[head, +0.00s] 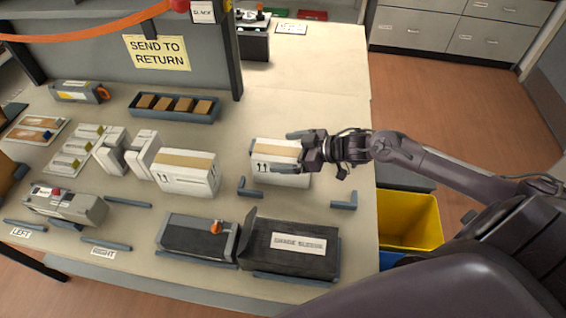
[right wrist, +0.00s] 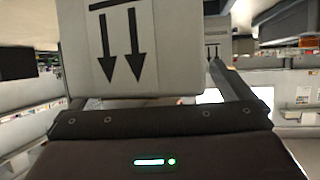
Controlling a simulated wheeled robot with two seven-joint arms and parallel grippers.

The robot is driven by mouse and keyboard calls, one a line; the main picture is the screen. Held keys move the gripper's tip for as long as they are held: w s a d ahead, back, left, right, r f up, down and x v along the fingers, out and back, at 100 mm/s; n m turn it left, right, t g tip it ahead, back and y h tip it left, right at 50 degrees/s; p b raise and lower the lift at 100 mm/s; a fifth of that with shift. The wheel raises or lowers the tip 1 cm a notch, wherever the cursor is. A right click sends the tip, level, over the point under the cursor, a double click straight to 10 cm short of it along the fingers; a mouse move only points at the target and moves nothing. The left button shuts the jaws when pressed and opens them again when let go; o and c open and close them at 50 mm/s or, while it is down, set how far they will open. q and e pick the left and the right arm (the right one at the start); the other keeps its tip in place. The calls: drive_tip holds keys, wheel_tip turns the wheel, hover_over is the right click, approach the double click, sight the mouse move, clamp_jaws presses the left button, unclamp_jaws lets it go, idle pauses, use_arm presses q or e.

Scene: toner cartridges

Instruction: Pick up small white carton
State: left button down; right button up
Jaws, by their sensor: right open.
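The small white carton (head: 285,180) stands upright near the middle right of the table, with a tan tape strip on top and arrows on its side. My right gripper (head: 294,152) reaches in from the right at the carton, with its fingers apart, one toward the far side and one across the near side. In the right wrist view the carton (right wrist: 110,45) is large and close, its arrows pointing down in the picture; one finger (right wrist: 232,84) passes on its right. Whether the fingers touch it is unclear. My left gripper is not in view.
A larger white carton (head: 187,177) stands to the left. Blue corner brackets (head: 344,201) lie on the table in front. A dark box (head: 290,245) and a grey tray (head: 197,237) sit at the front edge. A yellow bin (head: 412,220) stands beyond the right edge.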

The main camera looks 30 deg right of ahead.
drive_tip(key=c, duration=1.7)
drive_tip(key=shift+c, duration=1)
drive_tip(key=shift+r, duration=0.15)
